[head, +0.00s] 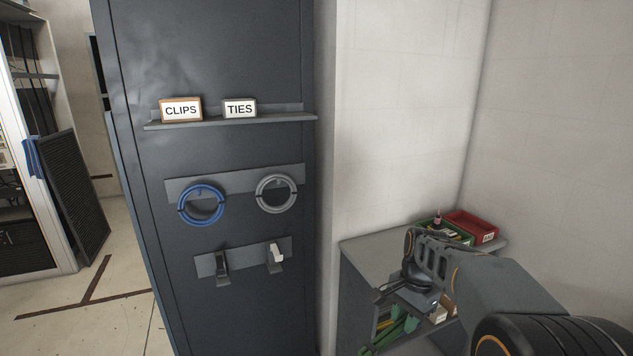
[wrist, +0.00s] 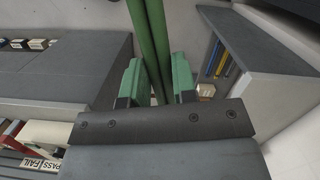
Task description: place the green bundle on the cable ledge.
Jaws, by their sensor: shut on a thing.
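The green bundle (wrist: 150,40) shows in the wrist view as long, straight green lengths side by side. My gripper (wrist: 157,80) is shut on it, with a green finger on each side, and the bundle extends out past the top of the picture. In the head view my gripper (head: 396,328) is at the lower right, low beside the grey bench, partly hidden by my own arm. Which surface is the cable ledge I cannot tell for certain. A narrow grey ledge (head: 232,122) on the dark cabinet carries boxes marked CLIPS (head: 181,110) and TIES (head: 239,109).
The grey bench (head: 365,246) bears a red tray (head: 470,227) and a green tray. Walls stand close behind. Open floor (head: 95,315) is at left.

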